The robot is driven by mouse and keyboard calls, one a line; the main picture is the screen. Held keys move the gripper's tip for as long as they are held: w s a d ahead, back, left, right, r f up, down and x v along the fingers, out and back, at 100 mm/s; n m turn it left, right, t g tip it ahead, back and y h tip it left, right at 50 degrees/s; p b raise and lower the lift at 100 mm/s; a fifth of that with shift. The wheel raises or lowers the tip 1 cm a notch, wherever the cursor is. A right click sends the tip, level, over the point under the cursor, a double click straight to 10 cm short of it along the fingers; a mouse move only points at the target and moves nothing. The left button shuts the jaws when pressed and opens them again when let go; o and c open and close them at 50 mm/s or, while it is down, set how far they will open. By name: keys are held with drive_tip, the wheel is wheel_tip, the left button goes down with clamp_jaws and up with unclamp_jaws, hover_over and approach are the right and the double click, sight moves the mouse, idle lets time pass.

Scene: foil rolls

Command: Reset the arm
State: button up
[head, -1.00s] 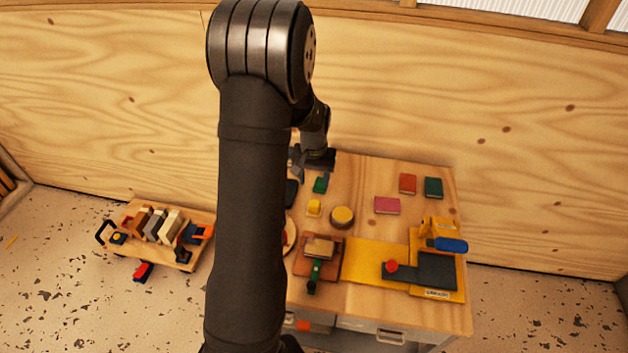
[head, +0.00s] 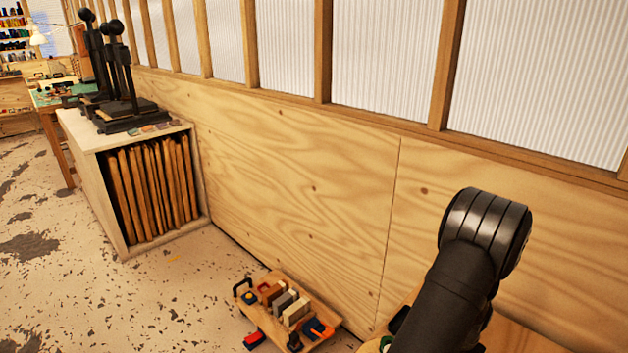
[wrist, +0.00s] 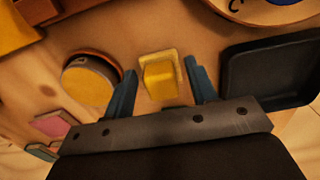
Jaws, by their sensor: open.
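My gripper (wrist: 163,92) shows in the wrist view with its two blue-grey fingers spread apart and nothing held between them. Beyond the gap between the fingertips lies a small yellow block (wrist: 160,80) on the wooden table. How far the fingers are above the table I cannot tell. In the head view my dark arm rises at the lower right, and the gripper itself is out of that picture.
In the wrist view a round yellow-topped tin (wrist: 90,82) lies left of the fingers and a dark tray (wrist: 270,70) right. A pink block (wrist: 52,126) is at lower left. In the head view a small wooden rack (head: 318,297) stands by the wall, and a cabinet (head: 106,205) stands farther left.

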drive_tip(key=shift+r, duration=1.6)
